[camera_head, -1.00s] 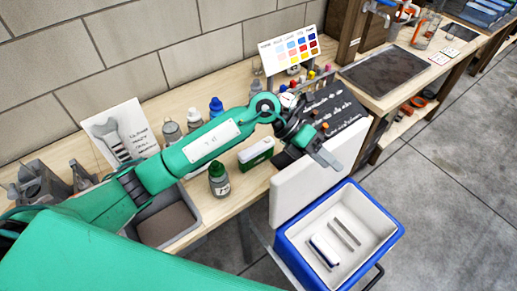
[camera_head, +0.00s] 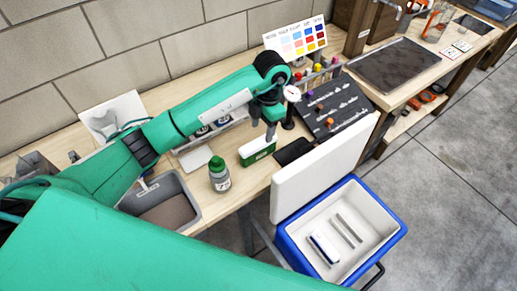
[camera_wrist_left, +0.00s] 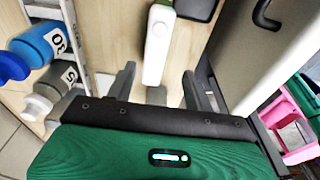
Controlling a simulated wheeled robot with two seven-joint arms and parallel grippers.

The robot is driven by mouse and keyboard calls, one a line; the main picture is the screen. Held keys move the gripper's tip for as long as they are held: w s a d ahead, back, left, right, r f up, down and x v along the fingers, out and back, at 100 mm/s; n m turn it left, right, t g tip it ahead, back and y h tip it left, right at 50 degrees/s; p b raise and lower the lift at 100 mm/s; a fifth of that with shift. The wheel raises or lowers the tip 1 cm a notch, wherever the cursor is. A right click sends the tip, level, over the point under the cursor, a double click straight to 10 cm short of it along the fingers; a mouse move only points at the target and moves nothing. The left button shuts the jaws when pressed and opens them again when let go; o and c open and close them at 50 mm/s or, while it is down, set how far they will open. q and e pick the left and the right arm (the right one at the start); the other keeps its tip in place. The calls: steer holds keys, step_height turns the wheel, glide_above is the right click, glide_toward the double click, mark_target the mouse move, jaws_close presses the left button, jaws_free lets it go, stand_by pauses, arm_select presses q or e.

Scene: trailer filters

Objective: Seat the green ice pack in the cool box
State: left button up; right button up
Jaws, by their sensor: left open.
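The green ice pack (camera_head: 259,155), a slim white and green block, stands on the bench near its front edge. My left gripper (camera_head: 270,132) is open and points down right at the pack, partly covering its right end. In the left wrist view, the pale narrow face of the ice pack (camera_wrist_left: 158,45) lies in line with the gap between the open fingers (camera_wrist_left: 160,85); I cannot tell whether they touch it. The cool box (camera_head: 290,252), blue with a white inside, stands open at lower right. A white and blue block (camera_head: 324,248) lies inside beside two grey strips. My right gripper is not in view.
The raised white lid (camera_head: 318,172) stands between bench and box opening. A green-capped bottle (camera_head: 220,176) stands left of the ice pack. A grey tray (camera_head: 163,205) sits farther left. A blue bottle (camera_wrist_left: 38,50) shows in the wrist view. A black pad (camera_head: 293,151) lies right of the pack.

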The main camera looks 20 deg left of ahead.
mark_target(259, 141)
arm_select(q)
step_height(259, 141, down, 3)
steer(key=shift+s+a+r, duration=0.1)
steer(key=shift+s, duration=0.05)
steer(key=shift+a+f+p, duration=0.1)
steer(key=shift+f+p, duration=0.4)
steer(key=shift+p, duration=0.1)
steer(key=f, duration=0.1)
steer(key=f+p, duration=0.1)
steer(key=f, duration=0.1)
steer(key=shift+a+f, duration=0.25)
steer(key=shift+a, duration=0.1)
steer(key=shift+f, duration=0.5)
steer(key=c, duration=1.1)
jaws_close()
steer(key=shift+r, duration=0.1)
